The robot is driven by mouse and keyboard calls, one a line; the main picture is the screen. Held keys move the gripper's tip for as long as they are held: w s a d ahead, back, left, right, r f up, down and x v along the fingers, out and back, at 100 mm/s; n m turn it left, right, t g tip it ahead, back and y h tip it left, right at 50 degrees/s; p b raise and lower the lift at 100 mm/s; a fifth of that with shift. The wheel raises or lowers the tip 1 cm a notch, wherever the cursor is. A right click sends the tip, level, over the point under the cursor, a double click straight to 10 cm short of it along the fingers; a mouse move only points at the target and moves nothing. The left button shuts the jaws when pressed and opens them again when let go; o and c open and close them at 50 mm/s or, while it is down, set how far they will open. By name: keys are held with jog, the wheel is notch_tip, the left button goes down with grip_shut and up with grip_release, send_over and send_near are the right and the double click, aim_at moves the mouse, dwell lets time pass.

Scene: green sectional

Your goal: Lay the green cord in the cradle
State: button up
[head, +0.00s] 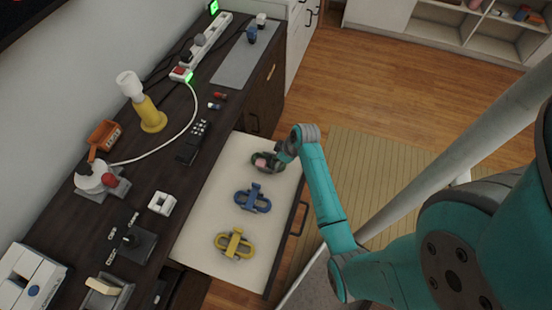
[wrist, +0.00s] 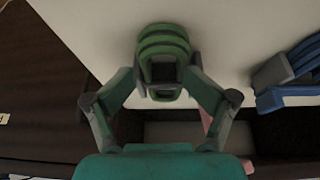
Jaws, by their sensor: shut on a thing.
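The green cord (head: 267,168), a dark green looped bundle, is at the far end of the open drawer. My gripper (head: 281,155) is at this bundle, partly covering it. In the wrist view, my gripper (wrist: 166,82) has its two fingers closed in on either side of the green cord (wrist: 163,42), holding it. I cannot tell in these views whether the cord still touches the drawer floor. I cannot tell for sure which thing is the cradle.
The drawer (head: 205,215) also holds a blue bundle (head: 252,199) and a yellow bundle (head: 234,243). On the dark counter stand a yellow lamp (head: 151,117), a black remote (head: 191,143), a white square piece (head: 162,203) and a dark grey stand (head: 131,242).

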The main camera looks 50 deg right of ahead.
jog(key=o, duration=1.7)
jog(key=shift+s+a+f, duration=0.4)
jog(key=shift+s+f, duration=0.05)
jog(key=shift+f, duration=0.2)
jog(key=shift+o, duration=0.2)
jog(key=shift+r, duration=0.1)
jog(key=shift+w, duration=0.1)
jog(key=shift+r, duration=0.25)
jog(key=v, duration=1.1)
jog(key=shift+d+r, duration=0.2)
jog(key=shift+r, duration=0.1)
